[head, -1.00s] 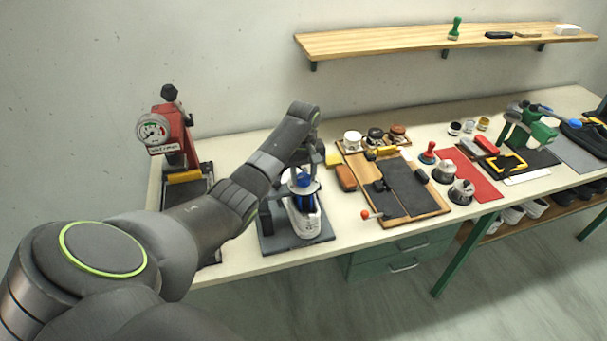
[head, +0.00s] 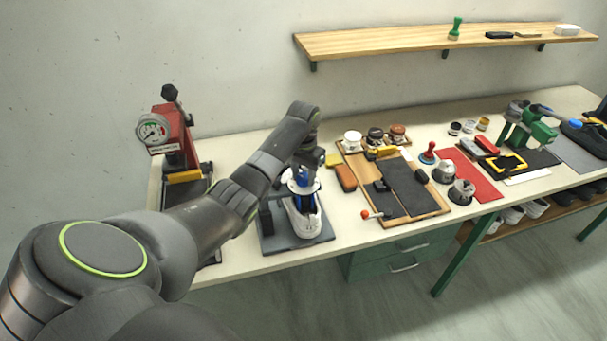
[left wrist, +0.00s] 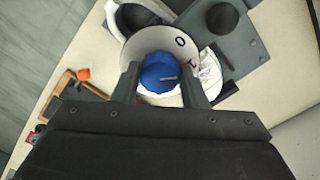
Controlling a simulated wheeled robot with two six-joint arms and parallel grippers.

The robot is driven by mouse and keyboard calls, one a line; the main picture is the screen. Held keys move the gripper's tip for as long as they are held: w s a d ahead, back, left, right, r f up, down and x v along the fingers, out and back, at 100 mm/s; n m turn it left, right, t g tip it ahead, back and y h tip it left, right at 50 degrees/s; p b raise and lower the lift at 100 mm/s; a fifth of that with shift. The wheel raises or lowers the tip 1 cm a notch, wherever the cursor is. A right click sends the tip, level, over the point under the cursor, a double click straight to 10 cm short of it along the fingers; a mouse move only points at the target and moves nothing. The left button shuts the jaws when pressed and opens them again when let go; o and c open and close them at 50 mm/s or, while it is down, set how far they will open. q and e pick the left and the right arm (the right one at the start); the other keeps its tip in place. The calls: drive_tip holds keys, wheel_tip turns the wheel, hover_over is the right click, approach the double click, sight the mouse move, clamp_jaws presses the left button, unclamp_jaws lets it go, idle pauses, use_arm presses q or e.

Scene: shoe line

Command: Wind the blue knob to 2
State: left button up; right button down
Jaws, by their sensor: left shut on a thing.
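The blue knob (left wrist: 160,70) sits at the centre of a white dial (left wrist: 136,48), which also shows in the head view (head: 291,187). My left gripper (left wrist: 163,88) is shut on the knob, one finger on each side. A pale mark on the knob points right in the left wrist view. The figures 0 and 1 show at the dial's upper right; its other figures are hidden or unreadable. In the head view the knob (head: 303,175) stands above a white shoe (head: 304,222) in a grey stand (head: 270,243). My right gripper is out of view.
A red press with a gauge (head: 153,131) stands to the left. To the right lie a wooden board with dark pads (head: 410,190), an orange-brown block (head: 345,178) and an orange-red ball (head: 365,214). A shelf (head: 390,42) hangs on the wall above.

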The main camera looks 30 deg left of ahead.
use_arm(q)
drive_tip(key=m, duration=0.4)
drive_tip(key=shift+m, duration=2.9)
drive_tip(key=o, duration=1)
drive_tip(key=shift+w, duration=0.1)
